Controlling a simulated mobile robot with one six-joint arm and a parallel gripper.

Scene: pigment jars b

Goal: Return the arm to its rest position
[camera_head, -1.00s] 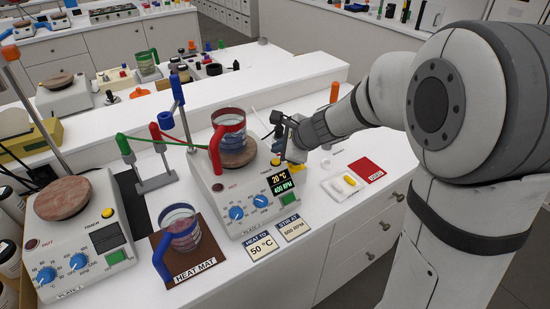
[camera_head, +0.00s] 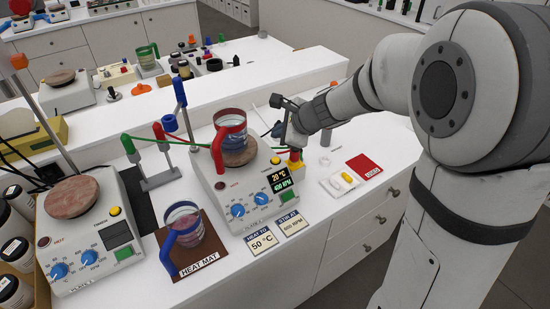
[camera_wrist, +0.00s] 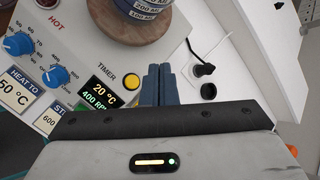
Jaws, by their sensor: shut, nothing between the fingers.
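My gripper (camera_head: 277,130) is at the right of the middle hotplate (camera_head: 238,190), above its back right part. In the wrist view its blue fingers (camera_wrist: 158,85) are together with nothing between them. My arm reaches in from the right. A beaker with a red handle (camera_head: 229,133) stands on the hotplate's round top, left of my gripper. The hotplate's display (camera_head: 286,182) reads 20 °C and 400 RPM. The yellow timer button (camera_wrist: 131,82) shows just left of the fingers in the wrist view, with no clear contact.
A blue-handled beaker (camera_head: 183,226) stands on the brown heat mat (camera_head: 209,257). Another hotplate (camera_head: 85,235) is at left. A clamp stand (camera_head: 158,180) rises behind. Cards read 50 °C (camera_head: 261,239) and 600 RPM (camera_head: 291,223). A red pad (camera_head: 363,166) lies at right. A black plug (camera_wrist: 204,70) is near the fingers.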

